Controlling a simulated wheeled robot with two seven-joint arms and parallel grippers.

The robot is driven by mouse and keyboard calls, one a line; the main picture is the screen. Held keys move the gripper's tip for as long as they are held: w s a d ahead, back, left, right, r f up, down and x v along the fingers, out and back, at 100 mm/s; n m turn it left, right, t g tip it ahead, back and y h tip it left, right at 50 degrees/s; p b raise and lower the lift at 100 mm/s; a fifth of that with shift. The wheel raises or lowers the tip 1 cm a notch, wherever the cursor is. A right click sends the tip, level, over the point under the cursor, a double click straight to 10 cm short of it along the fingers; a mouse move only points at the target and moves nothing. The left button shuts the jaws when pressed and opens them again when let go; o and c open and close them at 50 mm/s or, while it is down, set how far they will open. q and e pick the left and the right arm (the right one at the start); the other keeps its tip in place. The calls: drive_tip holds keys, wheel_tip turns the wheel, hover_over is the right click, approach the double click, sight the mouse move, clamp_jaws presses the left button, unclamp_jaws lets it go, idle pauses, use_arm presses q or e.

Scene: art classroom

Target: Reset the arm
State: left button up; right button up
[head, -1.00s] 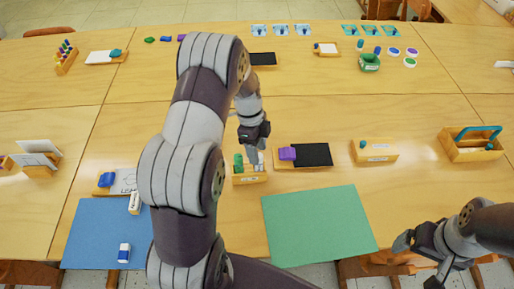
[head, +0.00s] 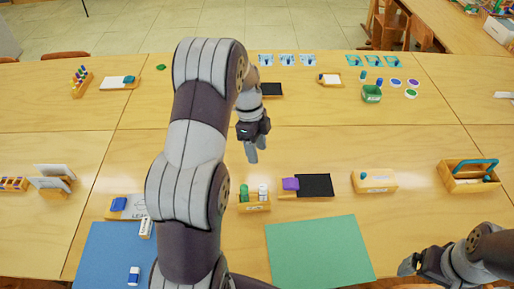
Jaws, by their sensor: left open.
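My left arm comes in large across the middle of the head view. Its gripper (head: 252,152) points down over the table, open, with nothing seen between the fingers. A small wooden holder (head: 254,207) with a green item (head: 244,193) and a white item (head: 263,192) stands nearer than the gripper, apart from it in the picture. My right gripper (head: 408,265) is low at the right, near the table's front edge. Its fingers are too small and dark to read.
A green mat (head: 320,252) and blue mat (head: 105,255) lie in front.

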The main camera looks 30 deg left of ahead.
use_arm(q)
drive_tip(key=s+d+r+n+t+y, duration=0.2)
drive_tip(key=s+d+r+n, duration=0.1)
drive_tip(key=s+d+n, duration=0.8)
drive_tip(key=s+n, duration=0.4)
drive_tip(key=n, duration=0.1)
drive_tip(key=shift+r, duration=0.4)
drive_tip(key=shift+d, duration=0.15)
